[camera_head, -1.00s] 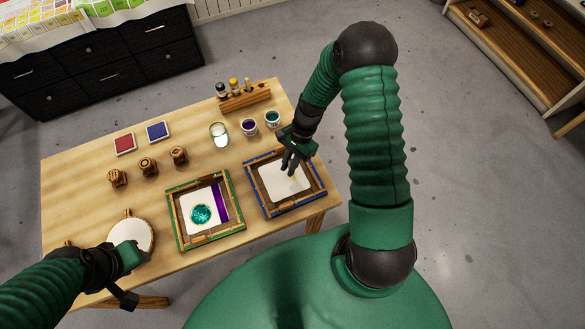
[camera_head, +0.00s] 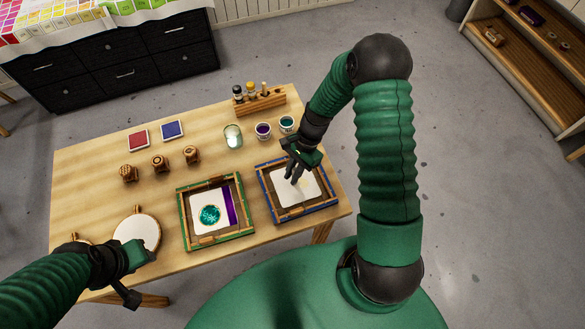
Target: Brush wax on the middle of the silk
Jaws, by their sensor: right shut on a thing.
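A white silk (camera_head: 311,185) is stretched in the blue-edged wooden frame (camera_head: 287,214) at the right of the table. My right gripper (camera_head: 295,175) is over this silk, pointing down, and shut on a thin tool that is mostly hidden by the fingers. A small pale tan mark (camera_head: 301,184) shows near the middle of the silk, just below the fingertips. I cannot tell whether it is wax or the tool's tip. My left gripper (camera_head: 140,275) is at the table's front left, near a round white hoop; its fingers are too unclear to read.
A green-edged frame (camera_head: 181,216) beside it holds silk with a teal disc and purple stripe. A glass jar (camera_head: 233,136), two paint cups (camera_head: 263,131), a wooden rack (camera_head: 261,105), several stamps (camera_head: 160,163), ink pads (camera_head: 138,139) and the white hoop (camera_head: 137,232) stand around.

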